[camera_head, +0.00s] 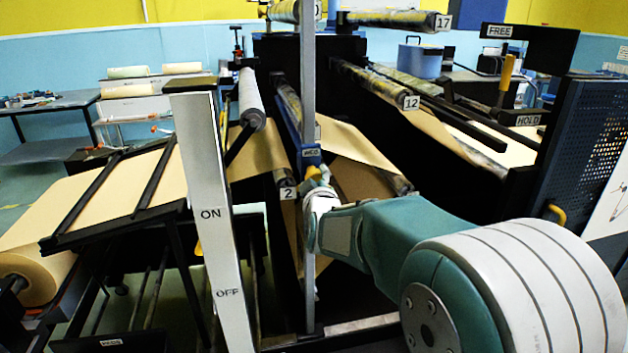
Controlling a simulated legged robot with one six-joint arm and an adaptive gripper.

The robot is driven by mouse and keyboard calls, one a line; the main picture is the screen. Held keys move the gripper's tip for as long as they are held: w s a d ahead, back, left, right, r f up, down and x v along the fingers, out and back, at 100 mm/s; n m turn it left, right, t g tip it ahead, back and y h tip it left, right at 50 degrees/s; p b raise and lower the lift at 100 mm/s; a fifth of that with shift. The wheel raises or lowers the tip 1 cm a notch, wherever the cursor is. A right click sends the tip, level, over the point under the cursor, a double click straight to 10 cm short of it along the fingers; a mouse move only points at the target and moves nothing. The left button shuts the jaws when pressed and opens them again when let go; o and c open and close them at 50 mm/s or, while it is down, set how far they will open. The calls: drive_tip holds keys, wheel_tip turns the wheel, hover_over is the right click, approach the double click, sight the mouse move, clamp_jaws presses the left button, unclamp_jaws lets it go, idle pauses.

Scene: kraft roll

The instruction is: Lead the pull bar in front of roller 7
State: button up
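A blue bar (287,120) with a small label near its front end runs back into the machine at the centre; it looks like the pull bar. The end of my arm, with my gripper (318,180), is at the bar's front end, beside a yellow piece (317,172). My wrist and the grey upright hide the fingers, so I cannot tell whether they are closed on it. No label reading 7 is readable. Roller 2 (283,180) is just left of my gripper; roller 12 (385,84) and roller 17 (395,20) are at upper right.
Brown kraft web (350,143) runs behind my gripper. A grey upright post (308,75) stands right by my wrist. A white ON/OFF panel (212,220) is in front at left. A large kraft roll (38,272) is at far left. FREE and HOLD signs mark a frame at right.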

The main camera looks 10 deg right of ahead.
drive_tip(key=a+r, duration=0.4)
drive_tip(key=r, duration=0.1)
drive_tip(key=shift+r, duration=0.35)
drive_tip(key=shift+d, duration=0.1)
